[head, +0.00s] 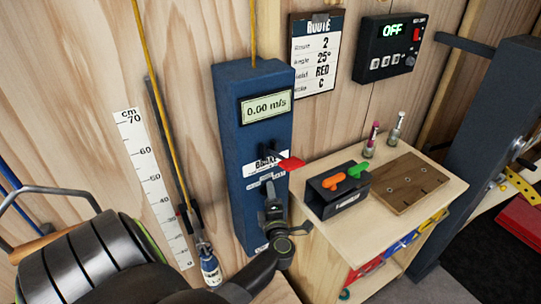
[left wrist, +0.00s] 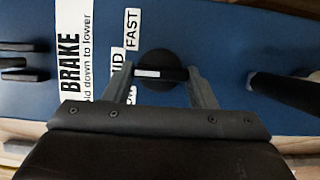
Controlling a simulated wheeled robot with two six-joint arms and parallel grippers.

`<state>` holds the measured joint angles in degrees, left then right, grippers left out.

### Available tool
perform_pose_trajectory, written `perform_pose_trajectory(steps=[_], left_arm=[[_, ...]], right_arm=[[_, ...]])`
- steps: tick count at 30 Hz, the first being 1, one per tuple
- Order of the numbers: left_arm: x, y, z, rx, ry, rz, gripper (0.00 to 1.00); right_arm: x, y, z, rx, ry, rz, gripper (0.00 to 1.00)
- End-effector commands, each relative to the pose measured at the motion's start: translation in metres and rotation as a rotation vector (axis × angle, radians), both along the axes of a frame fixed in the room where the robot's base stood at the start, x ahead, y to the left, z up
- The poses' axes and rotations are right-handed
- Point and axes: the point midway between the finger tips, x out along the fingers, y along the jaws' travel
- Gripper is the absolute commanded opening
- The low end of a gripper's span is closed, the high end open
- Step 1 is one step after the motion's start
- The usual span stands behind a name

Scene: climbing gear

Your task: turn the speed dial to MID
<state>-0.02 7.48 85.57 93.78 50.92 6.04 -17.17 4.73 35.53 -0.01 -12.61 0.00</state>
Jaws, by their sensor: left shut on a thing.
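The blue box (head: 240,160) stands against the wooden wall, and its display (head: 267,106) reads 0.00 m/s. Its black speed dial (left wrist: 158,83) has a bar with a white mark (left wrist: 147,73). The mark points left in the left wrist view, toward the partly covered MID label (left wrist: 118,66). The FAST label (left wrist: 132,30) is clear; the third label is mostly hidden by a finger. My left gripper (head: 271,205) is shut on the dial bar, one finger at each end, also in the left wrist view (left wrist: 162,84). The dial is mostly hidden in the head view. My right gripper is not seen.
A red-tipped brake lever (head: 291,163) sticks out just above my left gripper. A wooden shelf (head: 432,178) on the right holds a black box (head: 337,197) with orange and green levers. A rope hangs left of the blue box.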

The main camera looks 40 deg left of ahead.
Motion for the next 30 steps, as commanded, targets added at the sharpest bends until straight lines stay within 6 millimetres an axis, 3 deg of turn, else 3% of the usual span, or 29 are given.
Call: perform_pose_trajectory(steps=[12,13,18,30], left_arm=[[0.0002,-0.0002,-0.0003,0.002,0.006,0.000,0.28],[0.0002,-0.0002,-0.0003,0.002,0.006,0.000,0.54],[0.0002,-0.0001,-0.0002,0.002,0.006,0.000,0.73],[0.0014,-0.0052,-0.0003,-0.001,0.006,-0.001,0.73]], right_arm=[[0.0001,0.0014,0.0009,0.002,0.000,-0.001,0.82],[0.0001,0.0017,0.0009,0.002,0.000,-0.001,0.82],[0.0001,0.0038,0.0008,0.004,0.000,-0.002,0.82],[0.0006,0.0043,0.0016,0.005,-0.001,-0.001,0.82]])
